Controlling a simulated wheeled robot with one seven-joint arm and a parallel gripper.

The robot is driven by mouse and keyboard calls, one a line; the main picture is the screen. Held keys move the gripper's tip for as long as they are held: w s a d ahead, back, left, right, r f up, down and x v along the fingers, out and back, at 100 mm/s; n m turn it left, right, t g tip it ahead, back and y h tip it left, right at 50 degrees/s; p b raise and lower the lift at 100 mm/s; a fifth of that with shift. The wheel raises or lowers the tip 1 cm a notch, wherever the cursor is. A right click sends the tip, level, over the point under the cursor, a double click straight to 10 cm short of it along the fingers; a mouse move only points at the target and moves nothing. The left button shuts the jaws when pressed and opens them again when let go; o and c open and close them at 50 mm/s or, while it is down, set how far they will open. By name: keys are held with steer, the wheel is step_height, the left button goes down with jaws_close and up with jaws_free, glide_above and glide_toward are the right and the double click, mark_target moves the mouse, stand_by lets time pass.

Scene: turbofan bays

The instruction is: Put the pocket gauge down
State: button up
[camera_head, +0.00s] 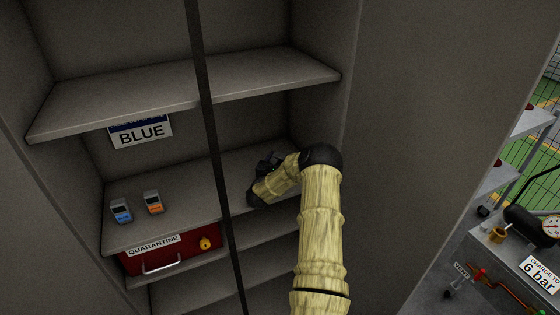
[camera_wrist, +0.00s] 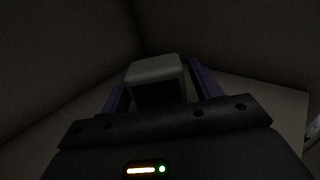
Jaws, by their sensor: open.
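In the wrist view, a small grey block with a dark face, likely the pocket gauge (camera_wrist: 155,72), stands between the two purple fingers of my gripper (camera_wrist: 160,82). The fingers are apart, with a gap visible on the right side of the block. The shelf under it is dim, and I cannot tell exactly how its base rests. In the head view, my gripper (camera_head: 268,163) is at the right part of the middle shelf (camera_head: 180,212), and the block is hidden there. A blue gauge (camera_head: 121,211) and an orange gauge (camera_head: 154,202) stand on the left part of that shelf.
A dark upright post (camera_head: 205,100) crosses in front of the shelves. The cabinet's right wall is close to my arm. A cart with a dial (camera_head: 551,226) stands far right.

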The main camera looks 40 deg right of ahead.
steer(key=b+v, duration=0.4)
steer(key=v, duration=0.8)
steer(key=shift+s, duration=0.1)
